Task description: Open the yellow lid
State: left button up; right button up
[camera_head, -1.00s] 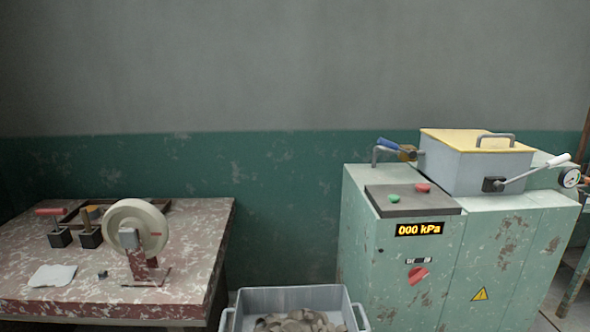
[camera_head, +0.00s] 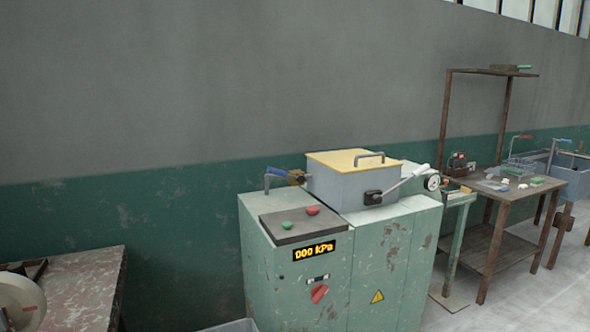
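The yellow lid (camera_head: 335,160) lies flat and shut on top of a grey box (camera_head: 340,188) that sits on the green machine cabinet (camera_head: 385,265). A grey bar handle (camera_head: 369,155) stands on the lid near its right side. A lever with a white grip (camera_head: 420,171) is mounted on the box's front right. A valve with a blue handle (camera_head: 281,172) is at the box's left. The inside of the box is hidden. Neither of my grippers is in view.
A gauge (camera_head: 432,182) is right of the box. A worn table (camera_head: 85,285) stands left, a grey bin (camera_head: 235,326) at the bottom, a workbench (camera_head: 500,195) right.

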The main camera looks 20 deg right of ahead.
aim_at(353, 160)
jog(key=i+l, duration=0.15)
jog(key=l, duration=0.2)
jog(key=i+l, duration=0.2)
jog(key=l, duration=0.2)
jog(key=i+l, duration=0.15)
jog(key=l, duration=0.2)
jog(key=i+l, duration=0.15)
jog(key=l, duration=0.2)
jog(key=i+l, duration=0.15)
jog(key=l, duration=0.25)
jog(key=i+l, duration=0.2)
jog(key=l, duration=0.15)
jog(key=u, duration=0.05)
